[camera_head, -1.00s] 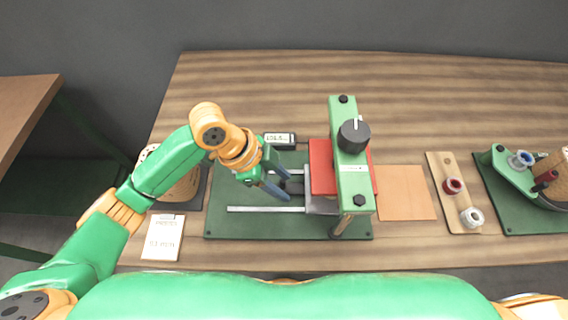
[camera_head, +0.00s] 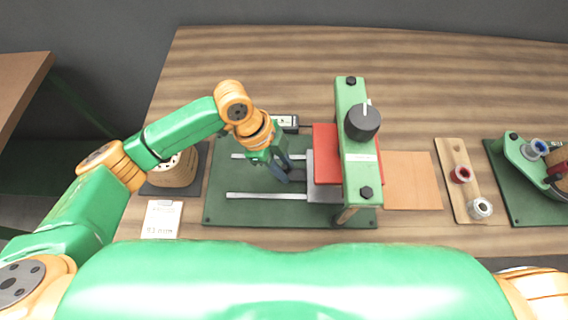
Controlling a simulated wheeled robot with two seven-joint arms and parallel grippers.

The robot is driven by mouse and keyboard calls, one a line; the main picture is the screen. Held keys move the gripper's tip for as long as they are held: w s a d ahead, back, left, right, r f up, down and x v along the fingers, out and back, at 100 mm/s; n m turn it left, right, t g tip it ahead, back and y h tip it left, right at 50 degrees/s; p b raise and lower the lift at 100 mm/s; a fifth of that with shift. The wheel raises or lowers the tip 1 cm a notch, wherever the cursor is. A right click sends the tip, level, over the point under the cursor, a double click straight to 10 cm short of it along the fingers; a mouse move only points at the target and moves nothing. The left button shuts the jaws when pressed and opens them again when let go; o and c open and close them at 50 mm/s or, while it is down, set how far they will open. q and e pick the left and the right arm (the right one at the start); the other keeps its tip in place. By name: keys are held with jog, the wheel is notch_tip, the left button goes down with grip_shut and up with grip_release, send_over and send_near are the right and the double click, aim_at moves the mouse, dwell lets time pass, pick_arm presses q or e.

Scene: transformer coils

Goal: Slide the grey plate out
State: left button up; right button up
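The grey plate (camera_head: 323,191) lies flat under the red block (camera_head: 325,146) of the green press (camera_head: 355,180). Two light metal rails (camera_head: 262,196) run left from the press across the green base (camera_head: 240,212). A small dark piece (camera_head: 297,175) sits at the plate's left side. My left gripper (camera_head: 286,173) points down over the rails, with its dark fingers beside this piece. The fingers overlap in this view, so I cannot tell whether they grip it. My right gripper is out of view.
A black knob (camera_head: 362,122) tops the press. A small display (camera_head: 285,122) stands behind my gripper. A tan coil (camera_head: 176,169) and a white card (camera_head: 161,219) are at the left. A copper-coloured sheet (camera_head: 411,180) and a wooden strip with two spools (camera_head: 452,170) are at the right.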

pick_arm(q)
grip_shut()
dwell(1.2)
